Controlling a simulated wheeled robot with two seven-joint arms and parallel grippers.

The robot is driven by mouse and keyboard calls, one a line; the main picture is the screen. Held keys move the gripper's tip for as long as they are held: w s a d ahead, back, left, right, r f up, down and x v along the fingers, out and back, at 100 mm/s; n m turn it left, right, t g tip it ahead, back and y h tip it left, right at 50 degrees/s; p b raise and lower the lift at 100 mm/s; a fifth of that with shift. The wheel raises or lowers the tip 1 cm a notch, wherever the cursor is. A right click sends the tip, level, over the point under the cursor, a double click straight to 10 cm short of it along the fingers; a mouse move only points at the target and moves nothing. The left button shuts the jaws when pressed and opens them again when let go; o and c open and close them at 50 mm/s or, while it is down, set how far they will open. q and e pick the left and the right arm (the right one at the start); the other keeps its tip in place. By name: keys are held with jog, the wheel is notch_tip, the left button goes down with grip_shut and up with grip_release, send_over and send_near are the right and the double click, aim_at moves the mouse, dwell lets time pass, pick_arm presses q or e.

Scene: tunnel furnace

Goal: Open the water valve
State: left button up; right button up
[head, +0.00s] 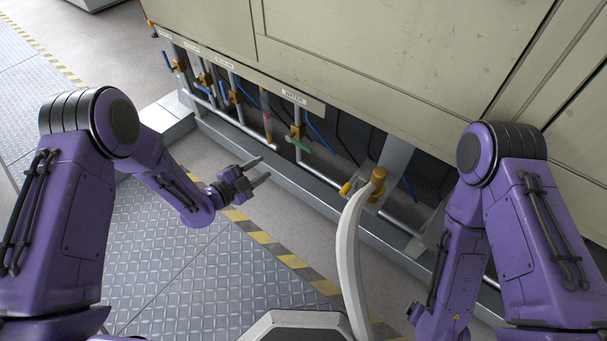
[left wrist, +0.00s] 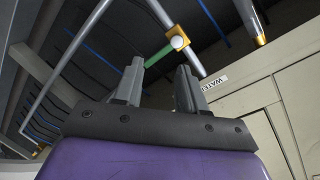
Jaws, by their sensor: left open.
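The water valve has a green lever handle (head: 299,145) on a brass body (head: 296,131), under the label reading WATER (head: 294,97). In the left wrist view the green handle (left wrist: 158,57) runs slantwise from the brass fitting (left wrist: 176,41), just beyond the fingertips. My left gripper (head: 264,169) is open and empty, with its fingers pointing towards the valve. In the head view it is to the left of and below the handle, apart from it. In the left wrist view the handle lies ahead of the open fingers (left wrist: 160,74). My right gripper is out of view.
More pipes with brass valves and blue levers (head: 236,97) stand to the left. A lower rail (head: 240,143) runs in front of the pipes, and the cabinet panel (head: 350,60) overhangs them. A curved white post with an orange top (head: 352,250) stands right of centre.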

aim_at(301, 148)
pick_arm(q)
jog(key=w+d+m+g+h+b, duration=0.1)
jog(key=w+d+m+b, duration=0.1)
jog(key=w+d+m, duration=0.1)
jog(key=w+d+m+g+h+b, duration=0.1)
jog(key=w+d+m+h+b, duration=0.1)
jog(key=d+m+b, duration=0.1)
jog(key=w+d+m+g+h+b, duration=0.1)
jog(key=w+d+m+h+b, duration=0.1)
jog(key=d+m, duration=0.3)
jog(key=shift+w+d+f+m+b, duration=0.1)
jog(key=shift+w+m+b, duration=0.1)
jog(key=shift+w, duration=0.2)
jog(key=shift+w+d+f+m+b, duration=0.1)
jog(key=shift+w+m+b, duration=0.1)
jog(key=shift+w, duration=0.2)
jog(key=shift+w+d+r, duration=0.1)
jog(key=shift+w+d, duration=0.2)
jog(key=shift+d, duration=0.1)
grip_shut()
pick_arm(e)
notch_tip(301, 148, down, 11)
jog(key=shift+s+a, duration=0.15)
